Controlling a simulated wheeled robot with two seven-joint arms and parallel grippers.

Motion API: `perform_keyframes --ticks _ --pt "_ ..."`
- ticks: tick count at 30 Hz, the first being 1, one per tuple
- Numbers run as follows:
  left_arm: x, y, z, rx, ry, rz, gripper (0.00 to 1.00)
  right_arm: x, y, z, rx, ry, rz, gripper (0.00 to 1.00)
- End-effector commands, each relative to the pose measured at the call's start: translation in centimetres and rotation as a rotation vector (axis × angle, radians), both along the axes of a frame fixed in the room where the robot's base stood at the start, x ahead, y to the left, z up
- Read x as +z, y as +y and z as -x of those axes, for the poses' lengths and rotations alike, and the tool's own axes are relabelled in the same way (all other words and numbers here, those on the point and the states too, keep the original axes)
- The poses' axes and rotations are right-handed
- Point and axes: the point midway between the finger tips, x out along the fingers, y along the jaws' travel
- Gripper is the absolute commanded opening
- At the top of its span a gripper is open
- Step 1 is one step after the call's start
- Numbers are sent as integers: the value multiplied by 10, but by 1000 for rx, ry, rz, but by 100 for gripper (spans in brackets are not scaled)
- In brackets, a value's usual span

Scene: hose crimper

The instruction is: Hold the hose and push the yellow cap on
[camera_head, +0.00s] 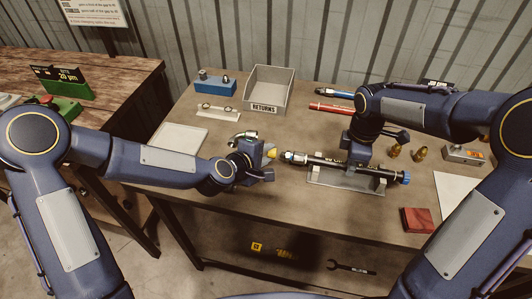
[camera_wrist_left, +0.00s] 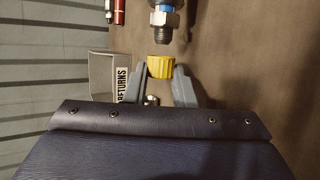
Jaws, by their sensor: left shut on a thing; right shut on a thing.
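A black hose (camera_head: 335,163) lies across a light cradle (camera_head: 345,182) on the table, with a metal fitting (camera_head: 293,157) at its left end and a blue end at its right. My left gripper (camera_head: 269,160) is shut on the yellow cap (camera_head: 272,153). In the left wrist view the cap (camera_wrist_left: 160,67) sits between the fingertips, in front of the metal fitting (camera_wrist_left: 163,28), with a small gap between them. My right gripper (camera_head: 358,158) points down onto the hose and is shut on it; its fingertips are largely hidden by the arm.
A grey RETURNS bin (camera_head: 268,90) and a blue block (camera_head: 215,84) stand at the back. A white tray (camera_head: 178,139) lies at the left. A red block (camera_head: 417,220), brass parts (camera_head: 420,153) and a white sheet (camera_head: 458,190) are at the right.

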Motion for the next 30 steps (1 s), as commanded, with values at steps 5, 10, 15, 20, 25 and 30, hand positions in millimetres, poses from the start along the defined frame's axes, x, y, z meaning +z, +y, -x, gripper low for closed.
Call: perform_keyframes --ticks 5,10,15,20,25,30 --pt "0 -1 0 0 0 0 0 0 0 0 0 0 0 0" --pt "0 -5 1 0 1 1 0 0 0 0 0 0 0 0" --pt "0 -9 3 -2 0 1 0 0 0 0 0 0 0 0" --pt "0 -13 4 -1 0 0 0 0 0 0 0 0 0 0" --pt "0 -17 5 0 1 1 0 0 0 0 0 0 0 0" --pt "0 -21 7 -2 0 1 0 0 0 0 1 0 0 0"
